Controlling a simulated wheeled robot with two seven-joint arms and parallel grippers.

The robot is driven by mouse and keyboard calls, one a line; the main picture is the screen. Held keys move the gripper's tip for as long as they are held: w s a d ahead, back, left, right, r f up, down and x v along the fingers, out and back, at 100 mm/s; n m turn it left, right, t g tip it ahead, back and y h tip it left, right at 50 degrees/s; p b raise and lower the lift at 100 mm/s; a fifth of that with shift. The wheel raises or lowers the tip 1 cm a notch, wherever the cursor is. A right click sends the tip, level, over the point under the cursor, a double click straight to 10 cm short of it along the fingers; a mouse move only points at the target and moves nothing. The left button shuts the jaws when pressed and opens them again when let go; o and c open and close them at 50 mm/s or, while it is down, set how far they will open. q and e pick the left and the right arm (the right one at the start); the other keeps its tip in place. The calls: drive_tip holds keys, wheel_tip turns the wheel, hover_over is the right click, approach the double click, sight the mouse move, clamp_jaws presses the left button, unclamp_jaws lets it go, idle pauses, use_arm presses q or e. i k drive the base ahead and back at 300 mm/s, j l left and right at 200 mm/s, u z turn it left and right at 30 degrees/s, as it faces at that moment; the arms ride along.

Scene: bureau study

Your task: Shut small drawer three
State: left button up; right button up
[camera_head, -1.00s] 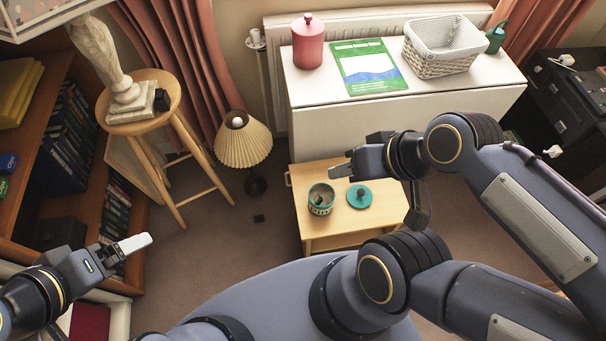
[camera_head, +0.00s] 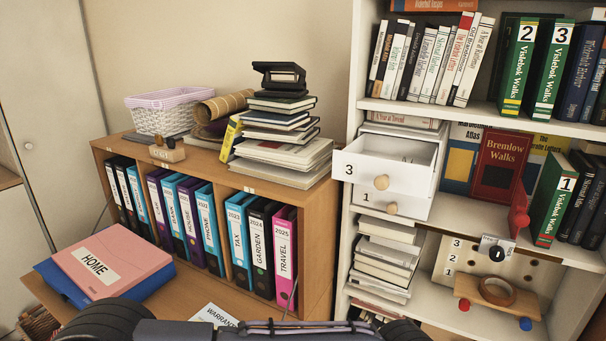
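Small drawer three (camera_head: 360,173) is in the white shelving unit, right of centre in the head view. Neither of my grippers is in view. Only dark parts of my own body show along the bottom edge.
Books and magazines (camera_head: 385,262) are stacked under the drawer box. A red object (camera_head: 519,210) stands to its right. A low wooden shelf (camera_head: 316,220) with binders and a book pile (camera_head: 285,150) is at left. A pink folder (camera_head: 110,260) lies in front.

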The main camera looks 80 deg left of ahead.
sight(374, 160)
drive_tip(key=u, duration=2.3)
